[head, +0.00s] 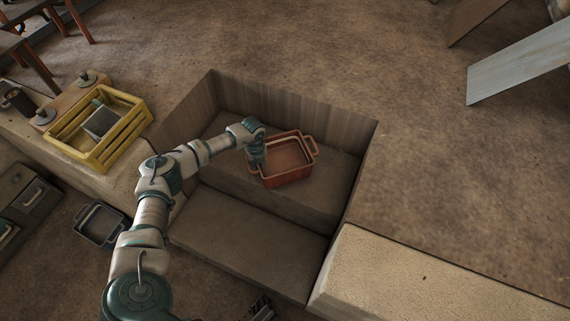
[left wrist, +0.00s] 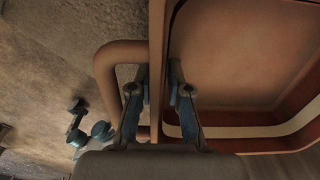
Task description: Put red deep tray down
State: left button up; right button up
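The red deep tray (head: 287,170) is upright at the upper, farther step of the sunken box in the head view. I cannot tell whether its base touches that step. My left gripper (head: 257,158) is at the tray's left side. In the left wrist view its fingers (left wrist: 159,88) are closed in on both sides of the tray's wall (left wrist: 157,35), beside a looped handle (left wrist: 108,75). The tray's inside looks empty. A dark part at the bottom edge of the head view appears to be my right gripper (head: 262,309), mostly cut off.
The sunken box has wooden walls (head: 290,105) and a bare lower step (head: 245,238) in front. A yellow crate (head: 134,119) with a grey item stands on the left ledge. A blue tray (head: 100,224) lies below it. A pale block (head: 400,275) is at lower right.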

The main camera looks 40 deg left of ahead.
pick_arm(q)
jog(key=shift+f, duration=0.7)
jog(key=shift+r, duration=0.1)
grip_shut()
jog(key=shift+r, duration=0.1)
